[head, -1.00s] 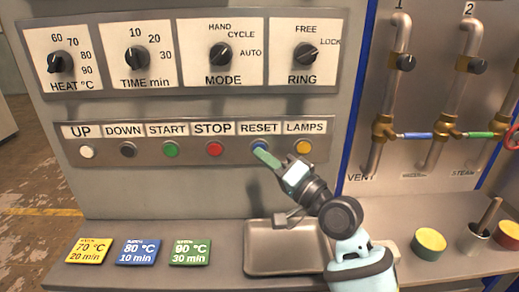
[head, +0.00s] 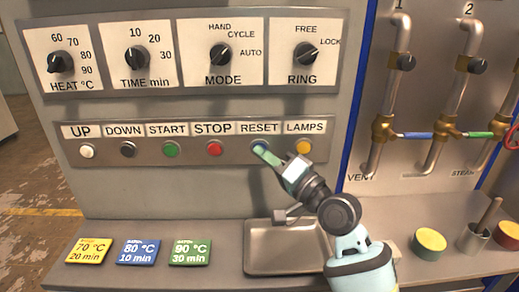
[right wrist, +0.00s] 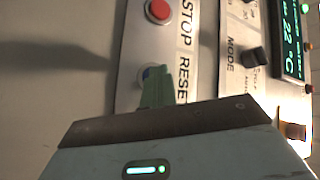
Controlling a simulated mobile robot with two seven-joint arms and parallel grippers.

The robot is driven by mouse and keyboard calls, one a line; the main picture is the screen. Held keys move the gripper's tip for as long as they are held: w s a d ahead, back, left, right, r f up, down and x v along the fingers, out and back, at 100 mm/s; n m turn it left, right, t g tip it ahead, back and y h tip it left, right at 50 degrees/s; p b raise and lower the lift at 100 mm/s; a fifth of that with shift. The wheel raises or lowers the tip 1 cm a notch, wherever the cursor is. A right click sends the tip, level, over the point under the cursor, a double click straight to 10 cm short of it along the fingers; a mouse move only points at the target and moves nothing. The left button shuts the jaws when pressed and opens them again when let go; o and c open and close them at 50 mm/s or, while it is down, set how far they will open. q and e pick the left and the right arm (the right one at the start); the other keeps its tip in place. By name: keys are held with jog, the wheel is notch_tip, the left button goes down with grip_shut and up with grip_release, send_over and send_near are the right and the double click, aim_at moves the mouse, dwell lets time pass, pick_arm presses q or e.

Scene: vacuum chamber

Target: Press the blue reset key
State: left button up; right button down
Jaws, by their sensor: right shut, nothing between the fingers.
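The blue reset key (head: 259,145) sits under the RESET label in the row of round keys on the metal strip. My right gripper (head: 262,152) is shut and empty, with its fingertips right at the key and covering its lower part. In the right wrist view the green fingers (right wrist: 157,88) lie over the blue key (right wrist: 146,73), and only part of its edge shows. Whether the tips touch or push in the key cannot be told. My left gripper is not in view.
The red stop key (head: 214,149) is left of the reset key and the yellow lamps key (head: 303,146) is right of it, close to the gripper. A metal tray (head: 286,268) lies on the shelf below. Coloured cards (head: 137,252) lie at left.

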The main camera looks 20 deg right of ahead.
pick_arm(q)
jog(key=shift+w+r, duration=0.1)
pick_arm(e)
jog(key=shift+s, duration=0.1)
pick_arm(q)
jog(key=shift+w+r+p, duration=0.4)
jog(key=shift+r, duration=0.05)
pick_arm(e)
jog(key=shift+s+a, duration=0.2)
jog(key=shift+s, duration=0.5)
